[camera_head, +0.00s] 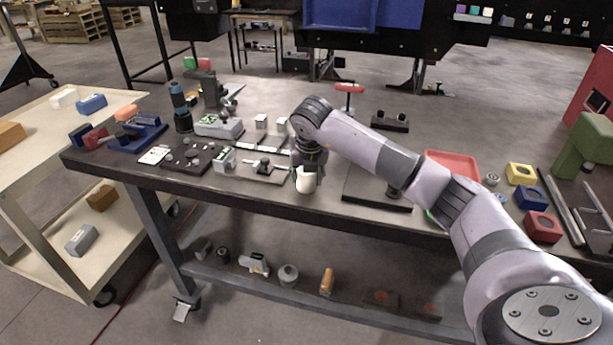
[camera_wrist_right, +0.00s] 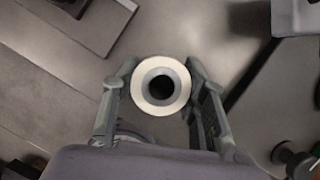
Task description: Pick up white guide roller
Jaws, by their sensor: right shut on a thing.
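The white guide roller (camera_head: 306,181) is at the front edge of the dark workbench in the head view. In the right wrist view it shows end-on as a cream ring (camera_wrist_right: 160,85) with a grey inner ring and a dark hole. My right gripper (camera_head: 309,166) comes down over it, and its two fingers (camera_wrist_right: 160,92) press on either side of the roller. The gripper partly hides the roller's top in the head view. I cannot tell for sure whether the roller touches the bench. My left gripper does not show.
A grey fixture plate (camera_head: 262,172) lies left of the roller, and a dark plate (camera_head: 376,191) lies to its right. A red tray (camera_head: 452,165) and coloured blocks (camera_head: 522,174) are farther right. A lower shelf (camera_head: 300,286) holds several parts. A cream cart (camera_head: 52,122) stands at left.

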